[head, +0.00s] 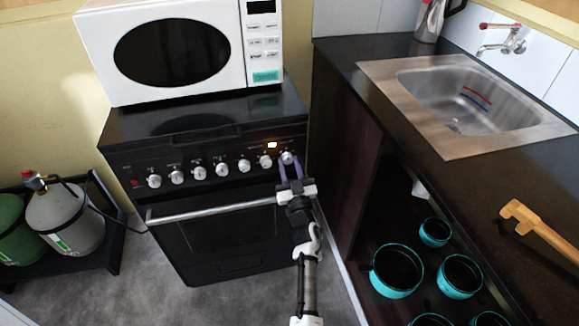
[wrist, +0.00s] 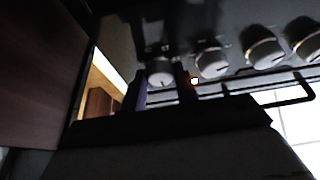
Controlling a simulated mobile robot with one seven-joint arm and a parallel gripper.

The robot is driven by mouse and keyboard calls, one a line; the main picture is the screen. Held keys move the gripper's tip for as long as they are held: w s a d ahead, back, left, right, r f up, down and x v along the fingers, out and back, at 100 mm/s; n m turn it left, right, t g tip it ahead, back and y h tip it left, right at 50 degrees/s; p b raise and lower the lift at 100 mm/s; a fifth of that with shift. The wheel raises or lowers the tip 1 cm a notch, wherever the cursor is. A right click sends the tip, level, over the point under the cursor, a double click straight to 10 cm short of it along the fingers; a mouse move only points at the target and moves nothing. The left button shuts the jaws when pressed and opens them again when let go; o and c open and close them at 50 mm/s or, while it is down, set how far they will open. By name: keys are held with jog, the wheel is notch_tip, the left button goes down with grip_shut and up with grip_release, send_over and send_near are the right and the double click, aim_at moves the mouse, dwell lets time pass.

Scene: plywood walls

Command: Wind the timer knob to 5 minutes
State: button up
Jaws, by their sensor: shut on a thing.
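The timer knob appears to be the rightmost silver knob (head: 287,157) on the black oven's front panel. It also shows in the wrist view (wrist: 159,70), between the two fingers. My gripper (head: 288,165) has reached the panel from the front and below, its purple fingers on either side of this knob. It is shut on the knob. The fingers partly cover the knob, and its pointer and scale are too small to read.
Several more silver knobs (head: 222,169) run leftward along the panel. The oven handle (head: 215,211) crosses below. A white microwave (head: 170,50) stands on top. The dark counter (head: 335,60) with a sink is close on the right, above teal pots (head: 397,270). Gas bottles (head: 65,218) stand left.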

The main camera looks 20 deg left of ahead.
jog(key=o, duration=1)
jog(key=shift+c, duration=0.2)
jog(key=b+v, duration=0.1)
jog(key=v, duration=1.2)
jog(key=shift+s+d+f, duration=0.2)
jog(key=shift+s, duration=0.1)
